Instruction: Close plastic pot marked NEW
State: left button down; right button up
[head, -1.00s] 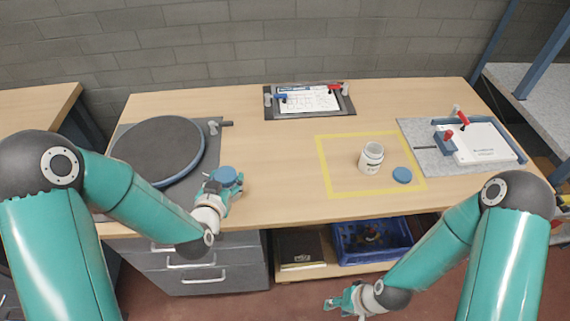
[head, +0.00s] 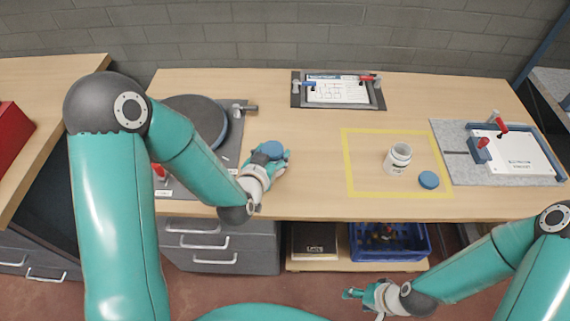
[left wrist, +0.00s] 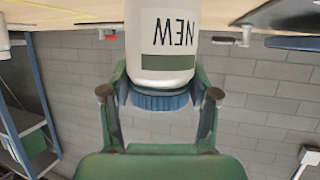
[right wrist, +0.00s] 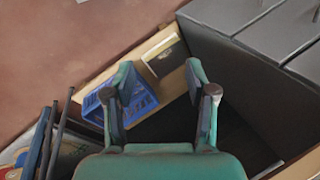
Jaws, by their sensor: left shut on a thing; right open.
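My left gripper (head: 270,162) is shut around the blue lid (head: 272,149) of a white pot above the table's left-middle part. The left wrist view is upside down. There the pot (left wrist: 165,35) carries the word NEW and a green band. Its ridged blue lid (left wrist: 160,101) is on its mouth between the fingers. The pot's base is out of that view; I cannot tell whether it touches the table. A second white pot (head: 396,160) stands open with a blue lid (head: 428,180) beside it; its label is unreadable. My right gripper (head: 362,294) is open and empty, below the table front.
A yellow outline (head: 347,165) on the table (head: 310,150) surrounds the open pot and loose lid. A dark round plate (head: 195,120) lies left, partly behind my left arm. A clipboard (head: 338,90) lies at the back, a clamped white board (head: 515,153) at right. A blue crate (head: 400,250) sits below.

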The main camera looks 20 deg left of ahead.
jog(key=o, duration=0.4)
notch_tip(320, 180, down, 2)
jog(key=shift+f+b, duration=0.1)
jog(key=shift+b, duration=0.95)
pick_arm(q)
jog(key=w+d+r+m+h, duration=0.1)
jog(key=r, duration=0.8)
jog(key=w+d+r+m+h+b, duration=0.1)
jog(key=w+d+r, duration=0.1)
jog(key=r, duration=0.7)
jog(key=shift+w+r+h+b, duration=0.25)
jog(key=shift+r+h+b, duration=0.05)
jog(key=shift+h, duration=0.1)
pick_arm(e)
jog(key=shift+o, duration=0.2)
jog(key=shift+f, duration=0.8)
pick_arm(q)
jog(key=shift+f+m, duration=0.1)
jog(key=shift+m, duration=0.2)
pick_arm(e)
jog(key=shift+f, duration=0.1)
